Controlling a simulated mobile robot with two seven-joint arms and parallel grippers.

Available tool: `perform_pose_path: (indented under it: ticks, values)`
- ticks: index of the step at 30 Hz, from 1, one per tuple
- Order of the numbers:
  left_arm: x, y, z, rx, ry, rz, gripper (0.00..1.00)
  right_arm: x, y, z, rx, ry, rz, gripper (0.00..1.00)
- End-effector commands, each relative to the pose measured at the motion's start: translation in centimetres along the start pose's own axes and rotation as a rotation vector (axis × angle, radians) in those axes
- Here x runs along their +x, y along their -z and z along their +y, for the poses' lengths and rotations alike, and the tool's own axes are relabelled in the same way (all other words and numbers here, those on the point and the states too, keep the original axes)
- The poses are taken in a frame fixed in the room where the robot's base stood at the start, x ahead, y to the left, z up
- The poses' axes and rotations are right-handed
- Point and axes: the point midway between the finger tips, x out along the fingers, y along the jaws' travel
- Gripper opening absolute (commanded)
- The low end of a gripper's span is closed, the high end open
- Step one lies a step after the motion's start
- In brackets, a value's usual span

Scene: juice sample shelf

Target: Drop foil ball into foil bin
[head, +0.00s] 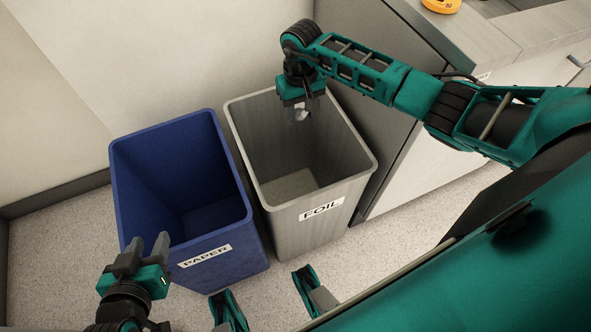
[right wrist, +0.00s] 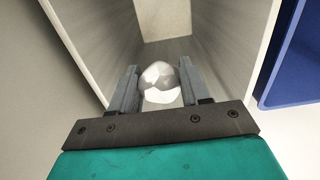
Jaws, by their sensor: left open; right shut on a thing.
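The foil ball (right wrist: 159,82) is a small silvery lump between the fingers of my right gripper (right wrist: 158,88). In the head view the right gripper (head: 301,112) is over the far part of the grey bin's opening, pointing down, with the foil ball (head: 300,115) just showing at its tips. The foil bin (head: 318,210) is grey, open-topped and labelled FOIL; its inside and floor look empty. In the right wrist view the bin's walls (right wrist: 222,45) surround the ball. My left gripper (head: 150,245) is open and empty, near the front left of the blue bin.
A blue bin (head: 215,240) labelled PAPER stands just left of the foil bin. A grey cabinet with a counter (head: 500,40) stands to the right, with a yellow object (head: 441,5) on it. Walls close off the back and left. Speckled floor (head: 60,265) is clear at the left.

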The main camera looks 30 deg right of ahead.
Motion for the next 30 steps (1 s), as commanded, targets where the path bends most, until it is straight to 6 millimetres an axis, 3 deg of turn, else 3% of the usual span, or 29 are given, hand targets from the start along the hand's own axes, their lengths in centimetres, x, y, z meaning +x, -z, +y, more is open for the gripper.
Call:
perform_pose_path:
  ticks: [10, 21, 22, 30]
  values:
    - [1.8, -2.9, 0.1, -0.004, -0.002, -0.008, 0.43, 4.4, 0.0, 0.0, 0.001, 0.001, -0.001, 0.17]
    - [1.8, -2.6, 0.1, -0.002, -0.006, -0.002, 0.43, 4.8, 0.0, 0.0, 0.0, 0.0, 0.0, 0.17]
    - [1.8, -2.5, 0.1, -0.001, -0.005, -0.001, 0.43, 4.8, 0.0, 0.0, 0.0, 0.0, 0.0, 0.49]
    - [1.9, -2.3, 0.0, 0.005, -0.005, 0.003, 0.43, 4.8, 0.0, 0.0, 0.0, 0.0, 0.0, 0.75]
